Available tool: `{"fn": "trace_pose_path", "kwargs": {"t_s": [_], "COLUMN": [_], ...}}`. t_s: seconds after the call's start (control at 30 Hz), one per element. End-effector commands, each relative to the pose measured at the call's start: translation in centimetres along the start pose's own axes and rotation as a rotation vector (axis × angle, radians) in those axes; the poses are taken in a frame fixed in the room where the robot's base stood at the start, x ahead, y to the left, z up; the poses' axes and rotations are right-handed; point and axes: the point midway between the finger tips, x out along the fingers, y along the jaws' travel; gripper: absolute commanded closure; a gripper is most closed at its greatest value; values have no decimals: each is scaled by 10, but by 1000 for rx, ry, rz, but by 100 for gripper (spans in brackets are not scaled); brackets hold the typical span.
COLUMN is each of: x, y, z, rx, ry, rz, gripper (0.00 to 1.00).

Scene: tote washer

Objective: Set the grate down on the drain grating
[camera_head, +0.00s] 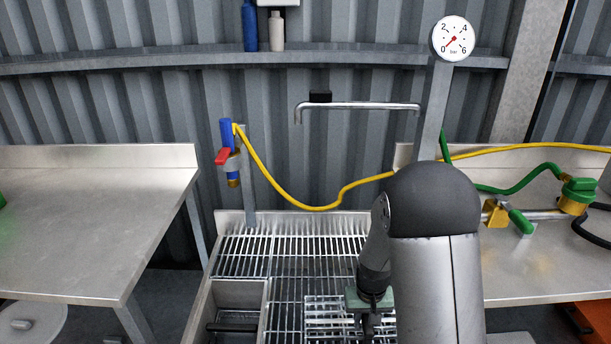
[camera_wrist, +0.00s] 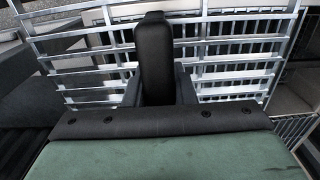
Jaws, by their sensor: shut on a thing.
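The grate (camera_head: 330,318), a pale metal panel of parallel bars, is at the lower middle of the head view, partly hidden by my arm. It fills much of the wrist view (camera_wrist: 232,68) behind my dark finger. My gripper (camera_head: 371,328) is shut on the grate; in the wrist view one dark finger (camera_wrist: 155,60) stands in front of the bars. The drain grating (camera_head: 290,246) is the barred surface of the sink behind and around the grate. I cannot tell whether the grate touches the grating.
A steel basin with a dark bar (camera_head: 238,300) lies left of the grating. The left steel table (camera_head: 90,215) is mostly bare. A blue valve with a red handle (camera_head: 228,155) and a yellow hose (camera_head: 285,196) rise behind. Green and brass fittings (camera_head: 578,195) lie on the right table.

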Motion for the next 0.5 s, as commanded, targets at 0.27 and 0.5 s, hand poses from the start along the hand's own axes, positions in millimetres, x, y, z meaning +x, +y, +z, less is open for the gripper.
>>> {"fn": "trace_pose_path", "kwargs": {"t_s": [0.27,0.5], "x": [-1,4], "y": [0,0], "z": [-1,-24], "rx": [0,0], "ry": [2,6], "rz": [0,-2], "gripper": [100,100]}}
